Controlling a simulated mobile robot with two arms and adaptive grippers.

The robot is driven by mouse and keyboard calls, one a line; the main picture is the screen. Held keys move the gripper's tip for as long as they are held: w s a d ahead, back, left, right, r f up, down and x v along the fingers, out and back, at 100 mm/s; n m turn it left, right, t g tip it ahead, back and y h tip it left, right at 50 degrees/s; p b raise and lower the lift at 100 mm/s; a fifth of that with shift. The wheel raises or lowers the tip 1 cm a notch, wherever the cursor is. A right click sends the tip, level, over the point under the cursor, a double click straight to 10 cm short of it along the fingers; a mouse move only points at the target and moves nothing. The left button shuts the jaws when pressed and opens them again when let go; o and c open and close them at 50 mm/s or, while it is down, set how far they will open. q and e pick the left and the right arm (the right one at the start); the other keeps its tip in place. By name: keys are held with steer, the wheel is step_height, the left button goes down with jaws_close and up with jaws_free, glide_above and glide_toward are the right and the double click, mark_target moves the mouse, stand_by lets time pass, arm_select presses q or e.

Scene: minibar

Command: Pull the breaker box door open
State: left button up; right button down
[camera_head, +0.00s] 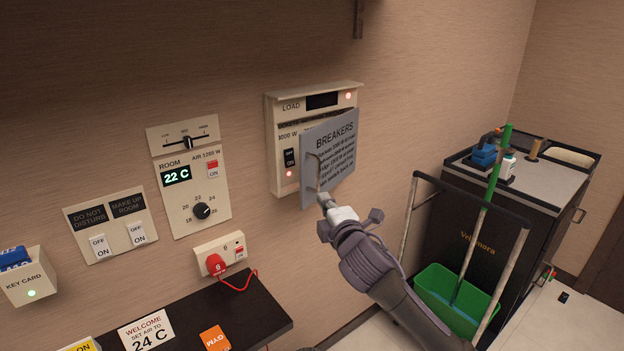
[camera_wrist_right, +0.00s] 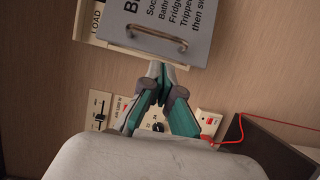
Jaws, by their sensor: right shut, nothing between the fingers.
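The breaker box (camera_head: 283,150) is a cream wall unit with a LOAD display on top. Its grey door (camera_head: 337,150), printed BREAKERS, stands partly open, angled out from the box, with the breaker switch showing at its left. A metal bar handle (camera_head: 314,172) is on the door's left part. My right gripper (camera_head: 324,198) is shut and empty at the door's lower left corner, just below the handle. In the right wrist view, its closed fingertips (camera_wrist_right: 160,68) are by the edge of the door (camera_wrist_right: 200,15), apart from the handle (camera_wrist_right: 157,38); contact with the edge is unclear. My left gripper is out of view.
A room thermostat panel (camera_head: 193,190) and a socket with a red plug (camera_head: 216,265) are left of the box. A dark shelf (camera_head: 262,305) with cards is below. A black cart (camera_head: 470,220) with a green bucket (camera_head: 440,290) stands at the right.

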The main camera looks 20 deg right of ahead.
steer(key=p, duration=0.2)
glide_toward(307, 172)
steer(key=w, duration=0.4)
steer(key=shift+w, duration=0.9)
steer(key=shift+s+f, duration=0.1)
